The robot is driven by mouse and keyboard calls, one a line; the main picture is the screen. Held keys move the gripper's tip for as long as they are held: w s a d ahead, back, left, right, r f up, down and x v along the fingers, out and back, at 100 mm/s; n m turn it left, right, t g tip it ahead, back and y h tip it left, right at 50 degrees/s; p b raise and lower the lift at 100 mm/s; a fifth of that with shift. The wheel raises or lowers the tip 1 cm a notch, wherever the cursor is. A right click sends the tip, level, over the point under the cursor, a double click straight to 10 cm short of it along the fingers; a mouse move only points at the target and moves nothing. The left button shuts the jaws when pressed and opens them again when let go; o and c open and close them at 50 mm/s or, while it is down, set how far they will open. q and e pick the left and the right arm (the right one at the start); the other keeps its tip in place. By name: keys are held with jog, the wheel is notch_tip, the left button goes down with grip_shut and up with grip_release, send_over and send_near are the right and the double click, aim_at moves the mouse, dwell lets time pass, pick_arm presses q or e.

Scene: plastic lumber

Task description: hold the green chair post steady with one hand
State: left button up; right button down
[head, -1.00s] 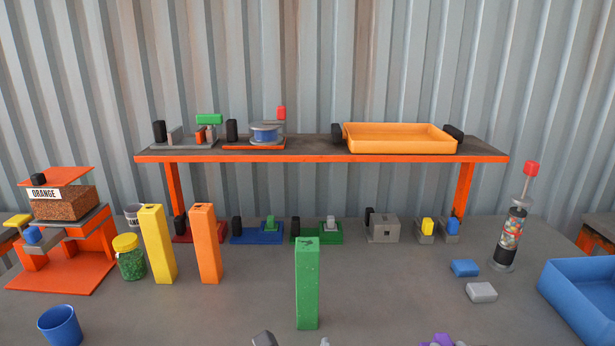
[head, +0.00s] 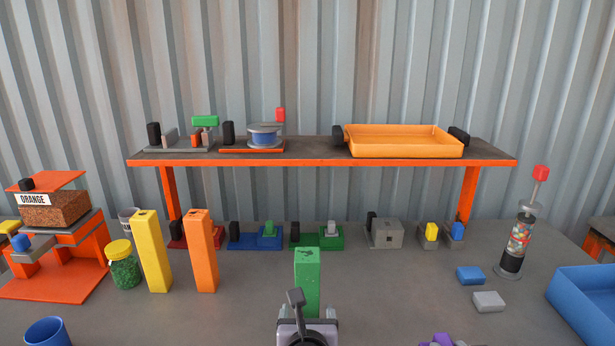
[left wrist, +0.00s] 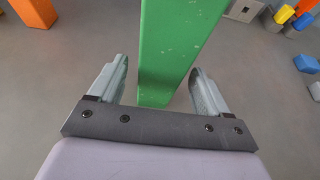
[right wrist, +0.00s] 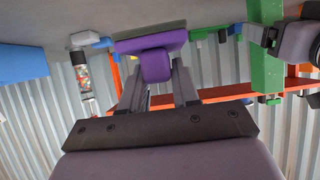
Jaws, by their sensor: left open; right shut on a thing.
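The green chair post (head: 307,270) stands upright on the grey table, near the middle of the head view. It also shows in the left wrist view (left wrist: 180,40). My left gripper (head: 306,318) is in front of the post in the head view and covers its lower part. In the left wrist view the open fingers (left wrist: 158,70) lie on either side of the post, with a gap visible on both sides. My right gripper (right wrist: 157,85) is shut on a purple tool (right wrist: 156,64), whose edge shows at the bottom of the head view.
A yellow post (head: 153,252) and an orange post (head: 201,252) stand to the left. A blue bin (head: 590,300) is at the right, near a blue block (head: 470,275) and a grey block (head: 488,301). An orange-edged shelf (head: 320,162) spans the back.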

aim_at(308, 315)
pick_arm(q)
jog(key=shift+x, duration=1.7)
jog(key=c, duration=1.4)
jog(key=shift+c, duration=0.2)
